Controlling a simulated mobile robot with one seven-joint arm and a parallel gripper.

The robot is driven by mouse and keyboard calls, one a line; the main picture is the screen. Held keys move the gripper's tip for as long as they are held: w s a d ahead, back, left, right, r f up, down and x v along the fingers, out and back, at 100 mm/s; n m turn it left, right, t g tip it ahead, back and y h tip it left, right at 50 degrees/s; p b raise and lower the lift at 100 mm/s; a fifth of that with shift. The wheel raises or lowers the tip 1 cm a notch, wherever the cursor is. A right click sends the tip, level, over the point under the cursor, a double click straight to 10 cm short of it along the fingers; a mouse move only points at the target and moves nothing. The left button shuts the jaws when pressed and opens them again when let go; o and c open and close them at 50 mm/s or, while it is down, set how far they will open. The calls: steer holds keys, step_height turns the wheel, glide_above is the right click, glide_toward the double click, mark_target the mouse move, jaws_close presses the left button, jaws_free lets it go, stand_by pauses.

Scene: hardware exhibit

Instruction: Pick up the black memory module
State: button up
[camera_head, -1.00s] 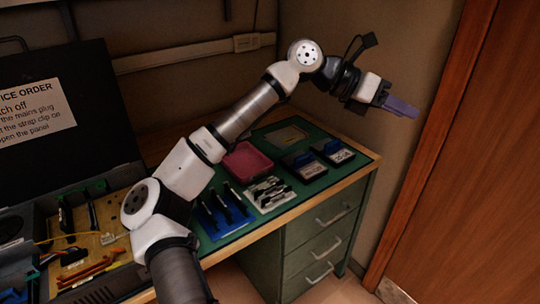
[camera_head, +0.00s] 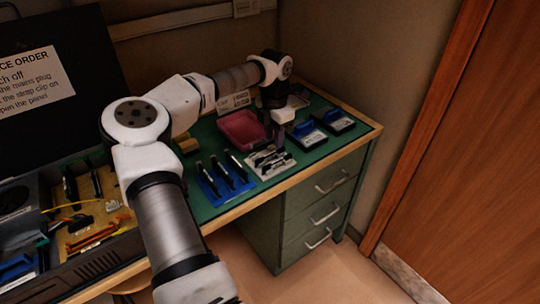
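Several dark upright sticks (camera_head: 225,173) stand in a blue holder on the green mat. Several black and grey pieces (camera_head: 265,161) lie close together on a white tray just to its right. At this size I cannot tell which of these is the black memory module. My gripper (camera_head: 281,140) points down at the back right of the white tray, its purple-grey fingers over or just beside the pieces. I cannot see whether the fingers touch anything or how far apart they are. My wrist hides part of the mat behind.
A pink-red tray (camera_head: 241,131) lies left of my wrist, with a small white sign (camera_head: 234,101) behind it. An open equipment case (camera_head: 90,215) is at the left. A wooden door (camera_head: 470,160) is at far right.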

mark_target(270, 154)
steer(key=shift+f, duration=0.65)
steer(key=f+p, duration=0.1)
steer(key=f, duration=0.1)
steer(key=a+f+p, duration=0.1)
steer(key=f, duration=0.1)
steer(key=shift+s+f, duration=0.1)
steer(key=shift+s, duration=0.1)
steer(key=shift+f, duration=0.5)
jaws_close()
